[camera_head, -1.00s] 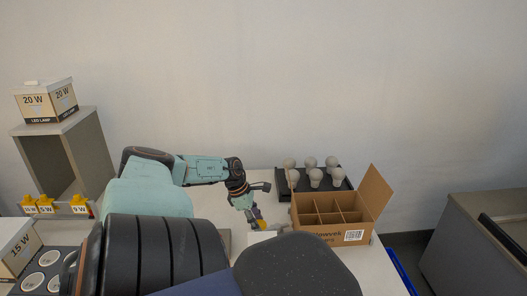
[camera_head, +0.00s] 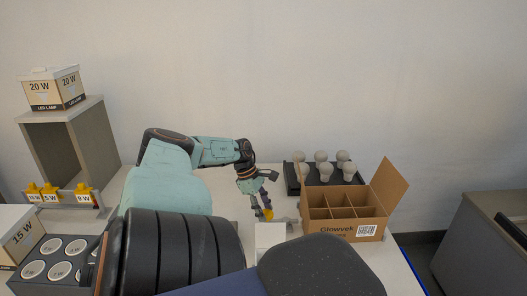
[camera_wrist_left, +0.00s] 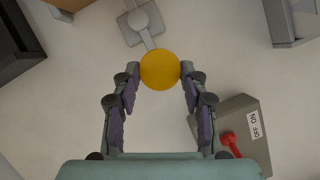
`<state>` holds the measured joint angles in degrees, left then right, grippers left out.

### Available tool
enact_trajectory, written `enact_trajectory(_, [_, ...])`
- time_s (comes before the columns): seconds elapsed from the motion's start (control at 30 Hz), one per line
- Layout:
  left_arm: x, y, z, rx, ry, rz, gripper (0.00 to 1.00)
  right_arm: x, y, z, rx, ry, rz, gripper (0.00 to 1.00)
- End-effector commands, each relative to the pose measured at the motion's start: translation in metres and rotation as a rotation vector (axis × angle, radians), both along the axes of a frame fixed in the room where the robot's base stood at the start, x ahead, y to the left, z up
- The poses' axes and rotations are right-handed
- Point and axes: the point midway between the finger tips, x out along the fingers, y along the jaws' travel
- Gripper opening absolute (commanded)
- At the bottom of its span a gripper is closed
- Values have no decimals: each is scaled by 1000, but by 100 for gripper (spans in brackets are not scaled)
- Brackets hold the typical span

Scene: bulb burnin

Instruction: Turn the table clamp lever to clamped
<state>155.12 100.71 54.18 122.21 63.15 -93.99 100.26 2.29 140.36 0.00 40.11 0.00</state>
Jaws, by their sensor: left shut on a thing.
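The clamp lever's round yellow knob (camera_wrist_left: 160,70) is between my left gripper's (camera_wrist_left: 160,72) fingertips in the left wrist view. A grey lever arm runs from it to a round pivot on a square grey base (camera_wrist_left: 139,20), at the top of that view. In the head view my left gripper (camera_head: 264,208) reaches down to the yellow knob (camera_head: 268,214), just left of the carton. The gripper is shut on the knob. The clamp's grey part (camera_head: 290,222) shows only small there. My right gripper is not in view.
A grey box with a red OFF/ON switch (camera_wrist_left: 230,140) lies close to the gripper in the wrist view. An open divided carton (camera_head: 340,228) stands right of the gripper; a black tray of bulbs (camera_head: 292,183) is behind it. A shelf (camera_head: 88,140) stands at left.

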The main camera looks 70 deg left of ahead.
Motion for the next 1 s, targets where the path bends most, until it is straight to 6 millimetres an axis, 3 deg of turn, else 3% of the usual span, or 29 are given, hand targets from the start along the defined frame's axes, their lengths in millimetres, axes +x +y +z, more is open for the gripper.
enact_trajectory(0.4, [0, -1, -3, -5, 2, -8, 0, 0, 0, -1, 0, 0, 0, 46])
enact_trajectory(0.43, [0, -1, -3, -5, 2, -8, 45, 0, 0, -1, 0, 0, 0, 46])
enact_trajectory(0.7, [0, 0, -1, -2, 2, -6, 67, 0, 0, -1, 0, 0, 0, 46])
enact_trajectory(1.0, [0, 0, 0, -1, 2, -4, 67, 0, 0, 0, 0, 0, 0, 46])
